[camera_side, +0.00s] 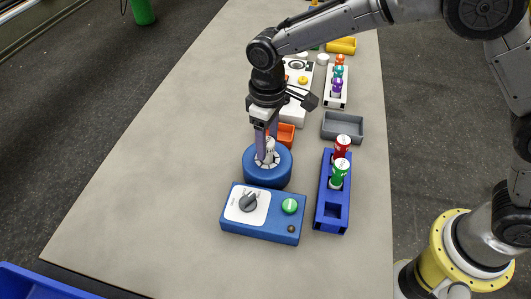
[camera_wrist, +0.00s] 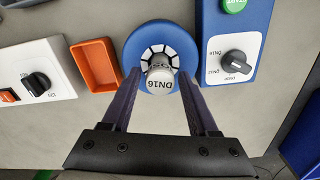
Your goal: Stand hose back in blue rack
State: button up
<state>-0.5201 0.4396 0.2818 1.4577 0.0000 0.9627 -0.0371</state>
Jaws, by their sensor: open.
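A hose with a pale grey end marked DN16 (camera_wrist: 160,82) stands in the centre of a round blue crimper (camera_wrist: 135,47), inside its ring of white segments. In the side view the hose (camera_side: 269,147) also shows in the crimper (camera_side: 265,174), partly hidden by my fingers. My gripper (camera_wrist: 160,74) is open, with one finger on each side of the hose; it comes down over the crimper in the side view (camera_side: 266,150). The blue rack (camera_side: 333,223) stands to the right. It holds a red hose (camera_side: 342,146) and a green hose (camera_side: 340,173); its near slot is empty.
A blue control box (camera_side: 260,228) with a dial and green button lies just in front of the crimper. An orange tray (camera_side: 286,133) is behind it. A grey tray (camera_side: 342,128) stands behind the rack. The table's left side (camera_side: 150,180) is clear.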

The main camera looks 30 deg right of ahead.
jog(key=shift+c, duration=0.3)
grip_shut()
jog(key=shift+r, duration=3.35)
jog(key=shift+s, duration=0.15)
jog(key=s+d+r, duration=0.1)
jog(key=s+d, duration=0.2)
jog(key=s, duration=0.6)
jog(key=s+d+r, duration=0.1)
jog(key=s+d, duration=0.1)
jog(key=s, duration=0.6)
jog(key=shift+s+d+f, duration=0.1)
jog(key=shift+s+f, duration=0.1)
jog(key=shift+f, duration=0.95)
jog(key=shift+s+d+f, duration=0.1)
jog(key=shift+s+f, duration=0.05)
jog(key=shift+f, duration=0.95)
